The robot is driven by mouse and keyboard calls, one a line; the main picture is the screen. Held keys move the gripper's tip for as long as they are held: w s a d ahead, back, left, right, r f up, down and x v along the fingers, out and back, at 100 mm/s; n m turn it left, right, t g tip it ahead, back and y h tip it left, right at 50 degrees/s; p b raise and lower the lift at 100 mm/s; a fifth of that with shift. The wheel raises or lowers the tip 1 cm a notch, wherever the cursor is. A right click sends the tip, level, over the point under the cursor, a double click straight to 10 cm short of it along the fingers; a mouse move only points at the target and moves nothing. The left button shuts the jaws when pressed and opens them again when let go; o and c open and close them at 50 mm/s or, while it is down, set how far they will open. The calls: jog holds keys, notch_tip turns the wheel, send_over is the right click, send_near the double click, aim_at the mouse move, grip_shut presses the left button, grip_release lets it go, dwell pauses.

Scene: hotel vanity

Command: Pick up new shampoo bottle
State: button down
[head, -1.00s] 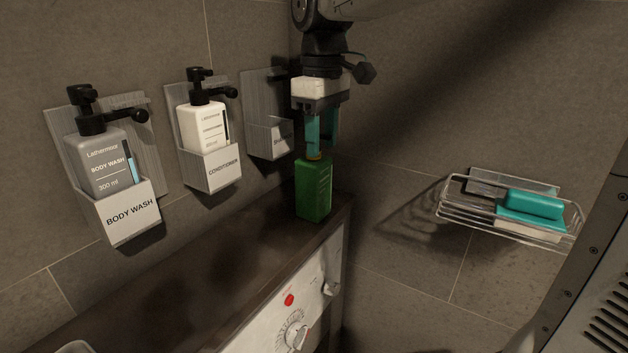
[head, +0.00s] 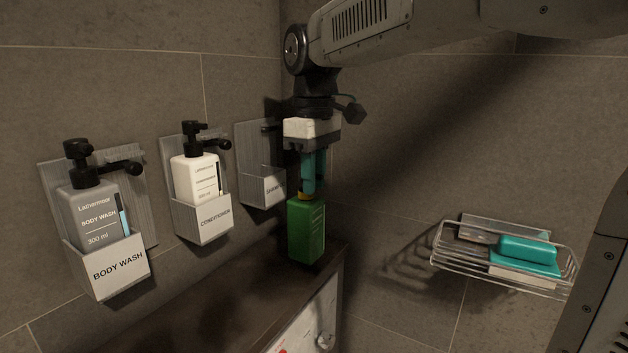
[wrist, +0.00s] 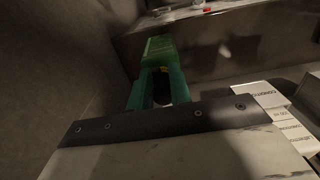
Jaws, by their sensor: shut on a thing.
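The green shampoo bottle (head: 306,232) stands upright at the far end of the dark counter, near its corner. My gripper (head: 310,192) points down from above with its teal fingers shut on the bottle's neck. A little yellow shows at the neck; the rest of the bottle's top is hidden by the fingers. In the wrist view the bottle (wrist: 160,46) shows beyond the fingertips of my gripper (wrist: 161,75). I cannot tell whether its base touches the counter or is slightly clear of it.
The shampoo wall holder (head: 262,188) behind the bottle looks empty. The conditioner bottle (head: 195,176) and body wash bottle (head: 92,217) sit in holders to the left. A wire soap rack (head: 450,262) with teal soap (head: 527,249) hangs at right. The counter (head: 200,300) is clear in front.

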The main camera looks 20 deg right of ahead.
jog(key=shift+s+r, duration=0.1)
jog(key=shift+r, duration=0.85)
jog(key=s+r, duration=0.1)
jog(key=s, duration=1.5)
jog(key=shift+d+r, duration=0.15)
jog(key=shift+d, duration=0.3)
jog(key=shift+w+r, duration=0.1)
jog(key=shift+r, duration=0.05)
jog(key=shift+r, duration=1.1)
